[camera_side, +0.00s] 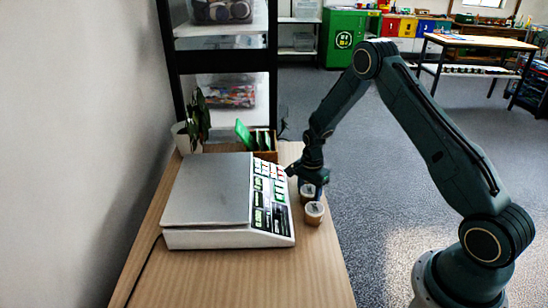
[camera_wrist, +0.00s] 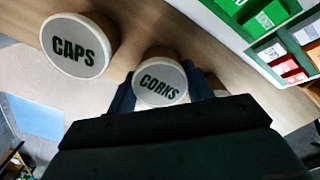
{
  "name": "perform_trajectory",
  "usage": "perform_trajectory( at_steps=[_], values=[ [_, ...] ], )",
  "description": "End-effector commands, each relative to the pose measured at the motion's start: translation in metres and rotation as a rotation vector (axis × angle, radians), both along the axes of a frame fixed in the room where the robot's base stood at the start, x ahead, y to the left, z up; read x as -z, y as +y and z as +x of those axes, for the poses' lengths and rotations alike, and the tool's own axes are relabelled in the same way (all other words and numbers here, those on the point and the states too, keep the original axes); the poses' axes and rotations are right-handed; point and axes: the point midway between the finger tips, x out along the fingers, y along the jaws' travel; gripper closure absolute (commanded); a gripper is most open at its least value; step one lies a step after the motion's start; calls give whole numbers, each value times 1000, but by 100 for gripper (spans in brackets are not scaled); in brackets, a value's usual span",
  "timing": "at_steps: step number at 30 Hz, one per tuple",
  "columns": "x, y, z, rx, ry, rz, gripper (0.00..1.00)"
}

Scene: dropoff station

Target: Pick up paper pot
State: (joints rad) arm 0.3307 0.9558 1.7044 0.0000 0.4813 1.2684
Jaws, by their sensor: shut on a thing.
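Small brown pots with pale round lids stand on the wooden counter. In the wrist view, a pot labelled CORKS (camera_wrist: 161,82) sits between the two fingers of my gripper (camera_wrist: 162,88), which is shut on it. A pot labelled CAPS (camera_wrist: 75,46) stands apart to the left. The edge of something pale shows at the right finger, mostly hidden. No label reading paper is visible. In the side view, my gripper (camera_side: 312,183) is low over the counter at a pot (camera_side: 307,192). Another pot (camera_side: 314,213) stands just in front, its label too small to read.
A scale (camera_side: 210,195) with a coloured key panel stands close left of the pots. Behind it are a potted plant (camera_side: 194,120) and a small box with green cards (camera_side: 256,140). The counter's right edge is close by. The counter front (camera_side: 240,280) is clear.

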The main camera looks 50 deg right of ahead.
Motion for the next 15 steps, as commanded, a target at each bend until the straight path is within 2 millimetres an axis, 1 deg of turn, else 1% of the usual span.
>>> perform_trajectory(
  at_steps=[8,11,15],
  values=[
    [-4,0,0,0,-1,0,78],
    [-10,0,1,0,-2,-1,78],
    [-23,0,1,0,-2,-1,78]
  ],
)
